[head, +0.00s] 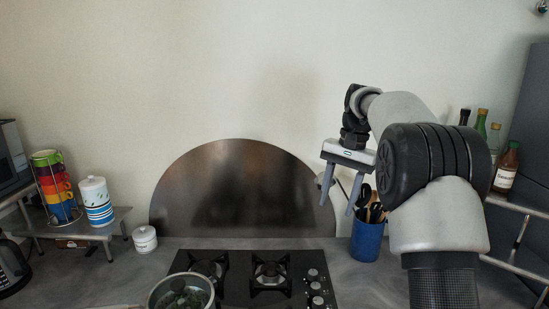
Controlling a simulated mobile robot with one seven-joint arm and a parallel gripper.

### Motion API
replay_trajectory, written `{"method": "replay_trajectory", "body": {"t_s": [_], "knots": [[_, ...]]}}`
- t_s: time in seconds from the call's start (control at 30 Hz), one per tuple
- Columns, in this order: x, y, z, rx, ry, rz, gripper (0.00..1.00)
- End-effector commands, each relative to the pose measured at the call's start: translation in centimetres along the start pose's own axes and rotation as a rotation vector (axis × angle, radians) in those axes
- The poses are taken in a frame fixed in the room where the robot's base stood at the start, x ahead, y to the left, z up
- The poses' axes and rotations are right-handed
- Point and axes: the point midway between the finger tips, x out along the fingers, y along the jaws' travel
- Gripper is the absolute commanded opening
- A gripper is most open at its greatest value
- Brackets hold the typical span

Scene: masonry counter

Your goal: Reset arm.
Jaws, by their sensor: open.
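My gripper (338,196) is raised above the counter at the right, with its two fingers pointing down and spread apart. It is open, and nothing shows between the fingers. My arm is bent up from the lower right of the head view. The gripper hangs in front of the right edge of the steel splash plate (240,190), up and to the left of a blue utensil holder (367,242). Part of the utensils (375,212) is hidden behind the gripper and arm.
A black gas hob (240,289) lies on the grey counter (100,280), with a pot (160,290) of greens at its front left. A white jar (145,239), a striped canister (97,203) and stacked coloured mugs (58,188) stand at left. Bottles (506,167) stand behind my arm.

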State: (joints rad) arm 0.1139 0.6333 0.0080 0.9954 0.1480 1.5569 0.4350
Motion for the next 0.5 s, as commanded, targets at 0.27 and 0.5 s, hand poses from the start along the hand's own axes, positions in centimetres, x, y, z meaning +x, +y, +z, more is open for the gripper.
{"method": "replay_trajectory", "body": {"t_s": [0.27,0.5], "knots": [[-5.7,2.5,8.7,-0.154,0.157,-0.015,0.46],[-6.8,6.2,16.6,-0.291,0.289,-0.015,0.46]]}}
